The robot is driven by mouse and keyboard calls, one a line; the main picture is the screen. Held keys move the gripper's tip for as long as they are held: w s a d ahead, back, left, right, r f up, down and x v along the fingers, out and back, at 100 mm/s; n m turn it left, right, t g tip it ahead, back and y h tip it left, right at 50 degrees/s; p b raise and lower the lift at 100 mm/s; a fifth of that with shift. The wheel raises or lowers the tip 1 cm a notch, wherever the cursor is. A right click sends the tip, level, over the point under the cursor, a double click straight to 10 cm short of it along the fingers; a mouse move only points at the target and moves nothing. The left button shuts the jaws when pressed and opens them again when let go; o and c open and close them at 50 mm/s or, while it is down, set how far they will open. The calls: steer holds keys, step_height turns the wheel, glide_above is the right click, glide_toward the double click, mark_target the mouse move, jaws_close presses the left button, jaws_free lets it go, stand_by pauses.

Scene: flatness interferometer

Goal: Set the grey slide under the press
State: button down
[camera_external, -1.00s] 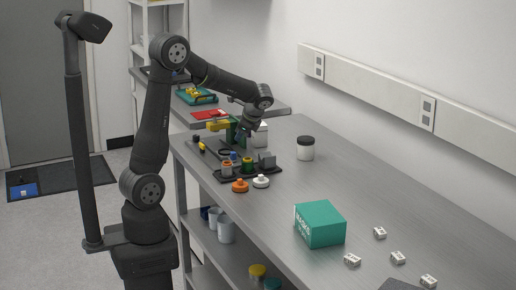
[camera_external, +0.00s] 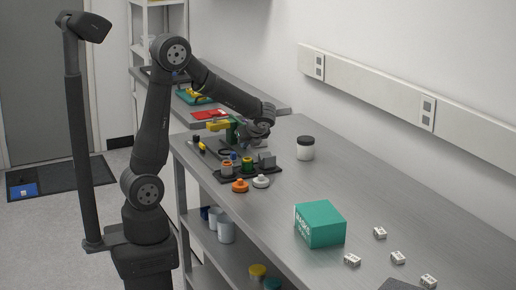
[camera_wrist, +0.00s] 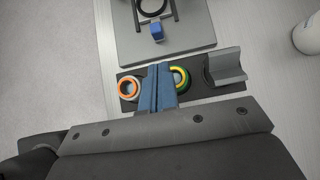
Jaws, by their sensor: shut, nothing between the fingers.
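A grey angled block (camera_external: 266,160), which may be the grey slide, sits at the right end of a black tray; it also shows in the wrist view (camera_wrist: 229,68). A grey plate bearing a black frame, a dark ring and a blue piece (camera_wrist: 157,32) lies beyond the tray; it may be the press, but I cannot be sure. My gripper (camera_wrist: 159,68) has its blue fingers shut and empty, above the tray between an orange-rimmed ring (camera_wrist: 129,88) and a green-and-yellow ring (camera_wrist: 180,78). In the external view the fingertips are hard to make out.
An orange knob (camera_external: 240,186) and a white knob (camera_external: 261,181) stand at the tray's front. A black-lidded jar (camera_external: 305,148), a green box (camera_external: 320,224) and several small white blocks (camera_external: 380,232) stand further right. The bench between jar and box is clear.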

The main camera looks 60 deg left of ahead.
mark_target(227, 152)
steer(key=x, duration=0.9)
steer(key=shift+a+f, duration=0.15)
steer(key=a, duration=1.1)
steer(key=shift+a, duration=0.3)
steer(key=shift+d+r, duration=0.25)
steer(key=shift+r, duration=0.2)
steer(key=v, duration=0.9)
steer(key=shift+d+f, duration=0.1)
steer(key=shift+d, duration=0.15)
